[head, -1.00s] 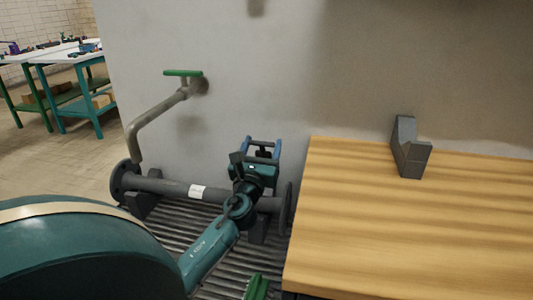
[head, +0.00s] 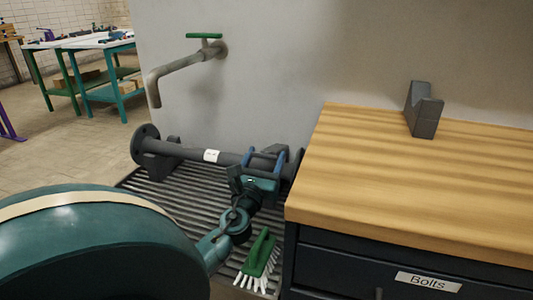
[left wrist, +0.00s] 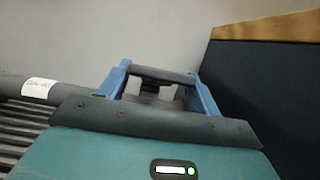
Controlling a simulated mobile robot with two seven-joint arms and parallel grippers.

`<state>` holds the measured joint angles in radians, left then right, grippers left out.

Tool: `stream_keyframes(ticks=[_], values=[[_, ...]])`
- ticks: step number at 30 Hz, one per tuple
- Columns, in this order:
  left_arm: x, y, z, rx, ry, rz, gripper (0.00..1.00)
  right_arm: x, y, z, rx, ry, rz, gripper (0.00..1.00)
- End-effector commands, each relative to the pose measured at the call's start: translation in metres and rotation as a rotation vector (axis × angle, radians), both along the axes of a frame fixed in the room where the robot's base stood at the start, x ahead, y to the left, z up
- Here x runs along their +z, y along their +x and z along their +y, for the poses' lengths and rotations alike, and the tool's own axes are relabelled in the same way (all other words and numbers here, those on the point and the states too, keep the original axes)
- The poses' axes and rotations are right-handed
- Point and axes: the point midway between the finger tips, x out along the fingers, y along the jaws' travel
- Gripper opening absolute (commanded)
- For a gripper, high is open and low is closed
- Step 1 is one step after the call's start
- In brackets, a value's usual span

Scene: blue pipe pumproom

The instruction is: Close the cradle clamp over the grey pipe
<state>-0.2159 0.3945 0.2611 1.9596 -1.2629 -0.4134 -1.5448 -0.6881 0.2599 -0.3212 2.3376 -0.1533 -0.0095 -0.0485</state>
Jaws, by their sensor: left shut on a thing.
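The grey pipe (head: 190,152) with a white label lies low along the wall, flanged at its ends, on dark cradle blocks. I cannot tell whether the clamp is seated over the pipe. My right gripper is not in view.
A wooden-topped cabinet (head: 400,185) labelled Bolts stands close to the right of the clamp, with a grey notched block (head: 424,112) on top. A green brush (head: 259,255) lies on the slatted grating (head: 190,190). A bent tap pipe (head: 180,68) juts from the wall.

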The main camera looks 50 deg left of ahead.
Motion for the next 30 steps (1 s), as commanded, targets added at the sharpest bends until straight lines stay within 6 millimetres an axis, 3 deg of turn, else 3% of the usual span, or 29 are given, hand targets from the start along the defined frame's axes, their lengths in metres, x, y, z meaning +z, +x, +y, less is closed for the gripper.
stream_keyframes(ticks=[1, 9, 28, 29, 30], values=[[-0.016, -0.001, -0.001, -0.002, -0.009, 0.012, 0.22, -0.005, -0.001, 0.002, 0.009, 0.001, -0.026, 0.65], [-0.033, -0.004, -0.002, -0.001, -0.008, 0.014, 0.23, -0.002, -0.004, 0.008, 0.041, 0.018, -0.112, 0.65], [-0.037, -0.005, -0.003, -0.002, -0.008, 0.012, 0.22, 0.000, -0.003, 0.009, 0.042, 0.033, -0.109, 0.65], [-0.037, -0.005, -0.003, -0.002, -0.008, 0.012, 0.65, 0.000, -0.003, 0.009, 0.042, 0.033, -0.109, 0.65], [-0.037, -0.005, -0.003, -0.002, -0.007, 0.011, 0.68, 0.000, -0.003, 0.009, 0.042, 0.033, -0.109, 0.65]])
